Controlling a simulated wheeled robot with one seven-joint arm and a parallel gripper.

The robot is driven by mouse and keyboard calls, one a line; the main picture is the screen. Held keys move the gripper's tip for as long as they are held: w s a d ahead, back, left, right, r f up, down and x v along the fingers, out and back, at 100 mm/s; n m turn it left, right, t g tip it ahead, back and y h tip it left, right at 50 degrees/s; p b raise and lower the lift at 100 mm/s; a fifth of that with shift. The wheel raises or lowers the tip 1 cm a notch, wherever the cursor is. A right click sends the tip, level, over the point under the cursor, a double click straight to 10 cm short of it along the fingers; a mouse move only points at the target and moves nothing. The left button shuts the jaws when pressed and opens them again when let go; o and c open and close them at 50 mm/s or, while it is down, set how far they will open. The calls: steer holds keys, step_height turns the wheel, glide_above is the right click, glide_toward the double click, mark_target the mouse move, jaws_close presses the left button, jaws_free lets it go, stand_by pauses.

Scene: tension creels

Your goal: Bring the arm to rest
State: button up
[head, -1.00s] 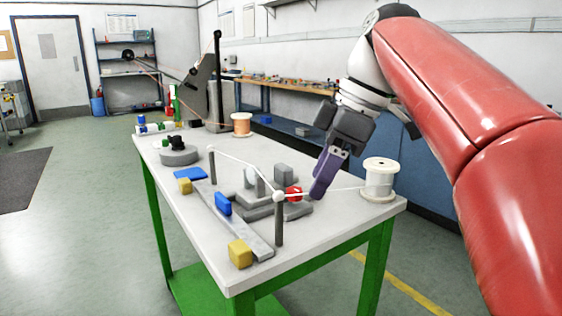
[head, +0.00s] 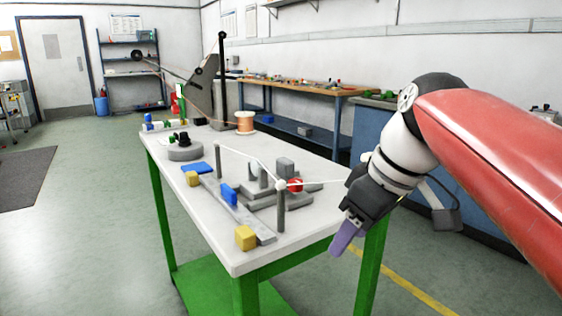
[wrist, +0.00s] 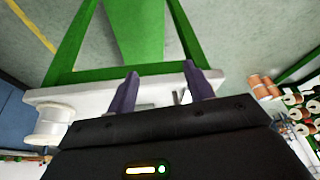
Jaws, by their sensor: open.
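My gripper (head: 347,232) is at the right front corner of the white-topped table in the head view, its purple fingers pointing down and to the left. In the wrist view its two purple fingers (wrist: 160,92) stand apart with nothing between them. My red arm reaches in from the right side of the head view. The white spool (wrist: 50,125) shows at the left in the wrist view; in the head view my gripper and wrist hide it.
The table (head: 237,262) has green legs and carries a grey fixture with a red knob (head: 295,185), posts with a white thread, yellow and blue blocks, and a copper spool (head: 244,122). A blue cabinet (head: 370,128) stands behind my arm.

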steer(key=s+d+f+m+t+h, duration=0.1)
steer(key=s+f+m, duration=0.3)
steer(key=f, duration=0.5)
steer(key=s+d+f+m+t+h, duration=0.1)
steer(key=s+d+f+m+h, duration=0.1)
steer(key=s+f+m, duration=0.3)
step_height(320, 180, down, 4)
steer(key=shift+s+d+f+t, duration=0.15)
steer(key=shift+s+d+t, duration=0.25)
steer(key=shift+d, duration=0.4)
